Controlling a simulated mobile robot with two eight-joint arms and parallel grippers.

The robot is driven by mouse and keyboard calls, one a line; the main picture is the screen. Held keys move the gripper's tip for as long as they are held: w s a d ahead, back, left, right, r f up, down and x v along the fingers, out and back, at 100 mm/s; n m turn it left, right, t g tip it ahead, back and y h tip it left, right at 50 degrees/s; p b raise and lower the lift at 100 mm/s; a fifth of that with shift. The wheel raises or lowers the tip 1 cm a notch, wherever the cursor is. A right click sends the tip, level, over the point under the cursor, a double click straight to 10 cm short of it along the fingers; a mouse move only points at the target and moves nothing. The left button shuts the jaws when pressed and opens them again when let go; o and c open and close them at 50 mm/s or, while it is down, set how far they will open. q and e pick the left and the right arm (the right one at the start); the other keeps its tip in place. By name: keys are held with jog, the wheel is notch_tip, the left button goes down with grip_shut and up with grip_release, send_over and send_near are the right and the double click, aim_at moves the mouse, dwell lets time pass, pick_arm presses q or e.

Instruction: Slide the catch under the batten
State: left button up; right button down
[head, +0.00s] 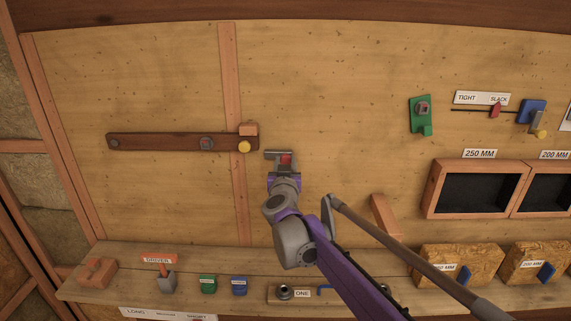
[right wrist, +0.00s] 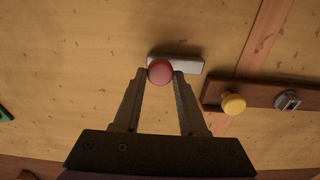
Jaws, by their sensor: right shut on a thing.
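The batten (head: 165,141) is a dark wooden bar lying level across the panel, with a grey bolt near its middle and a yellow knob (head: 244,146) near its right end. Its end also shows in the right wrist view (right wrist: 262,97). The catch is a pale metal plate (right wrist: 188,65) with a round red knob (right wrist: 160,71). In the head view the catch (head: 272,153) sits just right of the batten's end, with a small gap. My right gripper (head: 284,164) is shut on the red knob. My left gripper is out of view.
A vertical strip (head: 230,75) passes behind the batten. A shelf (head: 130,281) with several tools and blocks runs below. A green bracket (head: 419,120) and open boxes are at right.

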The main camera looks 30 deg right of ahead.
aim_at(267, 155)
jog(key=w+a, duration=0.1)
jog(key=w+a+b, duration=0.1)
jog(key=a, duration=0.2)
jog(key=shift+w+a+b, duration=0.35)
jog(key=shift+w, duration=0.05)
jog(key=c, duration=0.8)
grip_release()
jog(key=shift+c, duration=0.2)
jog(key=o, duration=0.4)
jog(key=shift+w+a, duration=0.1)
jog(key=b+v, duration=0.1)
jog(key=v, duration=1)
